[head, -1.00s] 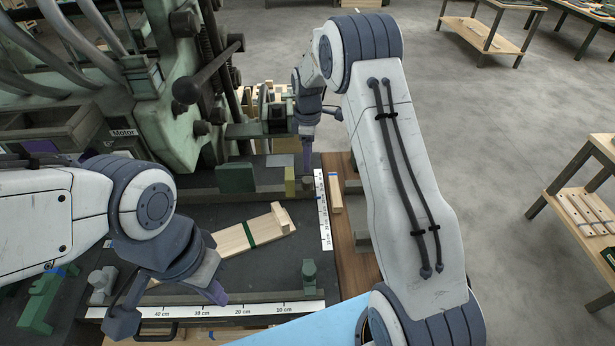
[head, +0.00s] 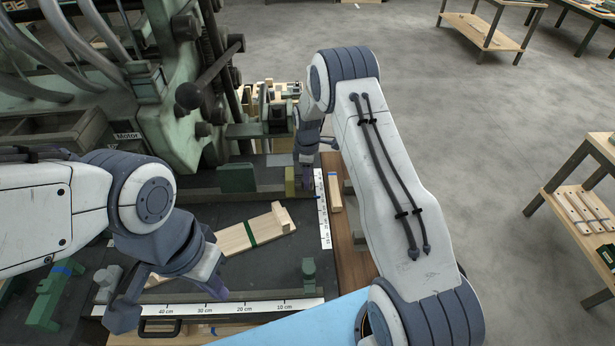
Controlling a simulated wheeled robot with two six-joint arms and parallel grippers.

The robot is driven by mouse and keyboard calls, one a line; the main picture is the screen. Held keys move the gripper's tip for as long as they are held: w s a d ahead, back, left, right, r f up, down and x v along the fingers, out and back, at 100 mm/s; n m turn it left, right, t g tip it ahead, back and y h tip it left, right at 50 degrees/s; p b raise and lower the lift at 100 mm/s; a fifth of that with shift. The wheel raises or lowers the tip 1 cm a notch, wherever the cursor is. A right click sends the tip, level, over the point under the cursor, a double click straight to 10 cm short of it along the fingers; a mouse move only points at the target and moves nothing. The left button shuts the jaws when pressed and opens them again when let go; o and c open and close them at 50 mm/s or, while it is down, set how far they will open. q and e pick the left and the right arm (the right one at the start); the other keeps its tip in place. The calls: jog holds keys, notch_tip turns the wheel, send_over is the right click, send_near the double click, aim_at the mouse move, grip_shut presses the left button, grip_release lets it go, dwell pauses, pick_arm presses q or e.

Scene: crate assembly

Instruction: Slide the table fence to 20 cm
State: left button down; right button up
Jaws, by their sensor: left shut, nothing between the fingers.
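A long dark fence (head: 205,194) lies across the back of the dark machine table (head: 150,215). A green block (head: 237,178) stands at it, and a yellow-green block (head: 290,182) is near its right end. A white scale (head: 323,208) runs front to back on the right; its fine marks are too small to read. My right gripper (head: 306,183) is low, just right of the yellow-green block. I cannot tell if it touches, or how its jaws stand. My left gripper (head: 170,298) hangs over the table's front left, shut and empty.
A wooden piece with a green band (head: 250,233) lies mid-table. A front scale (head: 243,308) reads 10 to 40 cm, with a small green stop (head: 308,270) beside it. The machine's lever (head: 208,78) juts out above the table. A wooden strip (head: 335,192) lies at right.

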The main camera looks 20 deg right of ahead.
grip_shut()
dwell(1.1)
